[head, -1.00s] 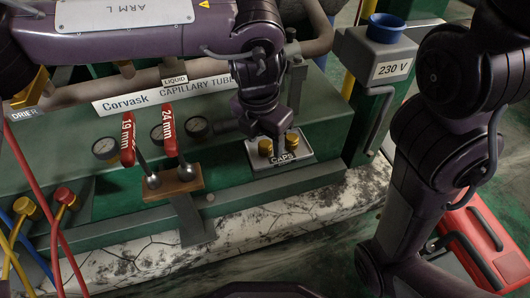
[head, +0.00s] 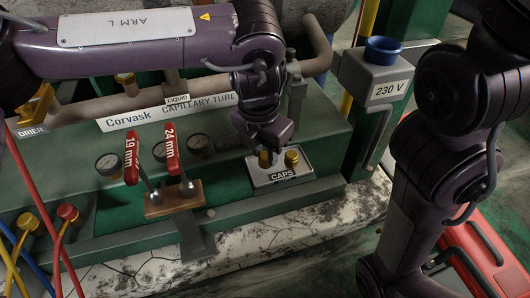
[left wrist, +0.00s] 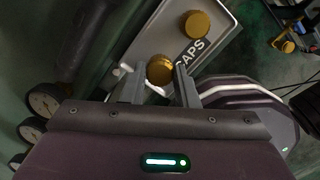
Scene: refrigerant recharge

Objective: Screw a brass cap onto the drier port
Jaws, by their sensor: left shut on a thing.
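The caps tray (head: 297,176), labelled CAPS, is a pale plate on the green unit and holds two brass caps. My left gripper (head: 266,149) points down at the left brass cap (head: 265,159) and hides part of it. In the left wrist view the gripper (left wrist: 160,84) is shut on this cap (left wrist: 160,69), one finger on each side. The cap is still at the tray; whether it is lifted I cannot tell. The other brass cap (head: 291,158) stands free beside it. The DRIER label (head: 32,131) is at the far left, below a brass-coloured part (head: 38,103). My right gripper is out of view.
Two red-handled wrenches, 19 mm (head: 131,161) and 24 mm (head: 172,148), stand in a wooden rack (head: 174,198) left of the tray. Gauges (head: 109,164) and pipes lie behind. Red, blue and yellow hoses run at left. A grey 230 V box (head: 387,72) stands at right.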

